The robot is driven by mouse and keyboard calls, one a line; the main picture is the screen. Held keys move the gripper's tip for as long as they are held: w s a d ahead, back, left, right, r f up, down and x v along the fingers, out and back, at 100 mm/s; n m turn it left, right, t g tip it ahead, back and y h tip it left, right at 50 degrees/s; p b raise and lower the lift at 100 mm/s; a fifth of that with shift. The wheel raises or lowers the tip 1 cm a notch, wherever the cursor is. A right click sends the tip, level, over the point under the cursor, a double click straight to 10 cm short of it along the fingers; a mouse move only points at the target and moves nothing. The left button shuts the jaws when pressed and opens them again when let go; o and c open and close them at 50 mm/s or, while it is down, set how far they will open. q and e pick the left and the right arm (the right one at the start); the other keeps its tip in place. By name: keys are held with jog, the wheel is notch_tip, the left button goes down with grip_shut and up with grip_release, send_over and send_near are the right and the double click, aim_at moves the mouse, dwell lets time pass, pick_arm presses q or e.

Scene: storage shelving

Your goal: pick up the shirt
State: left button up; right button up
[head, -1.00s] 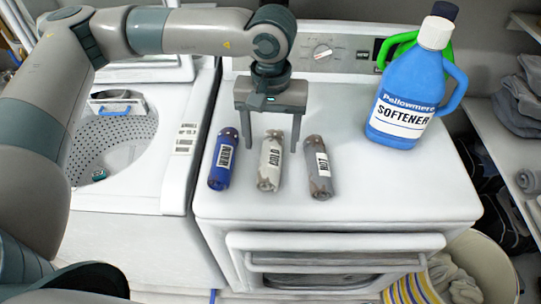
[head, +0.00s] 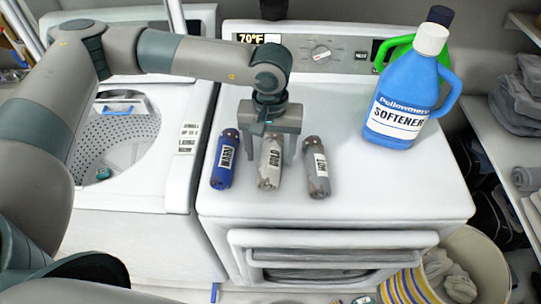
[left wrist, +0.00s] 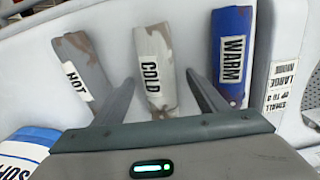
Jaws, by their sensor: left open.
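Three rolled, cylinder-like items lie on the white dryer top: a blue one labelled WARM (head: 223,172), a pale grey one labelled COLD (head: 270,175) and a darker grey-brown one labelled HOT (head: 317,180). None shows plainly as a shirt. My left gripper (head: 271,155) is open over the far end of the COLD roll, a finger on each side. In the left wrist view the COLD roll (left wrist: 158,65) lies between the fingertips, with HOT (left wrist: 85,70) at left and WARM (left wrist: 232,45) at right. Contact cannot be told. My right gripper is not in view.
A blue softener jug (head: 405,100) stands at the dryer's back right. An open washer drum (head: 100,140) lies at left. Shelves with folded clothes (head: 515,110) are at right, and a basket with laundry (head: 470,265) is at lower right. The dryer's front top is clear.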

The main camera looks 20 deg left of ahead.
aim_at(271, 152)
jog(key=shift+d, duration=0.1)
pick_arm(q)
jog(key=c, duration=1.2)
jog(key=shift+r, duration=0.1)
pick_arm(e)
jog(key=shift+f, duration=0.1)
pick_arm(q)
jog(key=shift+r+b, duration=0.45)
notch_tip(271, 152, up, 2)
jog(key=shift+w+r+b, duration=0.1)
jog(key=shift+b, duration=0.6)
jog(key=s+r, duration=0.1)
jog(key=s+d+r+b, duration=0.1)
jog(key=shift+s, duration=0.3)
jog(key=shift+s+d+r+b, duration=0.6)
jog(key=shift+s+r, duration=0.35)
jog(key=shift+s, duration=0.45)
jog(key=shift+s+d+r+b, duration=0.55)
jog(key=shift+s+r, duration=0.4)
jog(key=shift+s, duration=0.45)
jog(key=shift+s+d+r+b, duration=0.55)
jog(key=shift+s+r, duration=0.4)
jog(key=shift+s, duration=0.45)
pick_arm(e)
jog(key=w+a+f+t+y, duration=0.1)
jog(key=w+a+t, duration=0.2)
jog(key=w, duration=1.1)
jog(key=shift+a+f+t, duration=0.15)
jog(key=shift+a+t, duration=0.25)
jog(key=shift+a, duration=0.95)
